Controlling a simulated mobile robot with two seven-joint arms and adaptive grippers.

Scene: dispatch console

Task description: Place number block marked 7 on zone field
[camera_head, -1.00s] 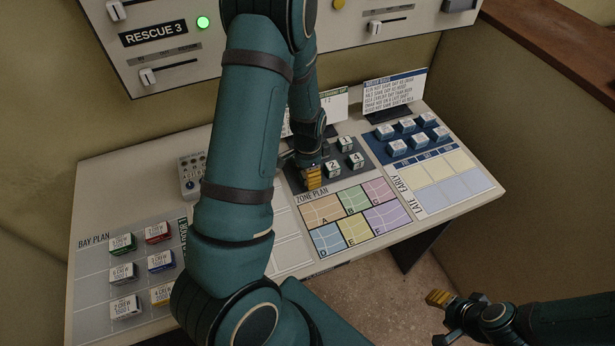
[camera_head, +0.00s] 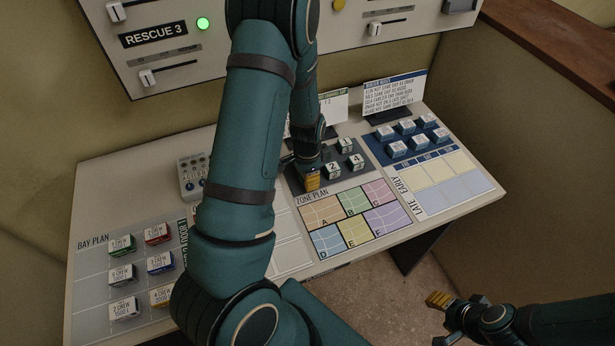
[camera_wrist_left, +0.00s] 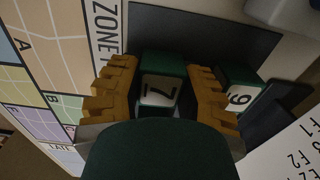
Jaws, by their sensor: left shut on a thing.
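The number block marked 7 (camera_wrist_left: 159,92) is dark green with a white label. In the left wrist view it sits between the yellow fingers of my left gripper (camera_wrist_left: 160,98), which is shut on it over the dark tray. In the head view my left gripper (camera_head: 312,180) is at the tray's front left and hides the block. The zone plan (camera_head: 348,219), with coloured fields A to F, lies just in front of the tray. My right gripper (camera_head: 447,305) is off the table at lower right; its finger opening is not clear.
Blocks marked 1 (camera_head: 346,145), 2 (camera_head: 332,170) and 4 (camera_head: 356,161) stand on the tray close by. A block that reads 6 or 9 (camera_wrist_left: 239,98) is beside my left fingers. Blue blocks (camera_head: 397,149) and a card (camera_head: 394,90) stand right.

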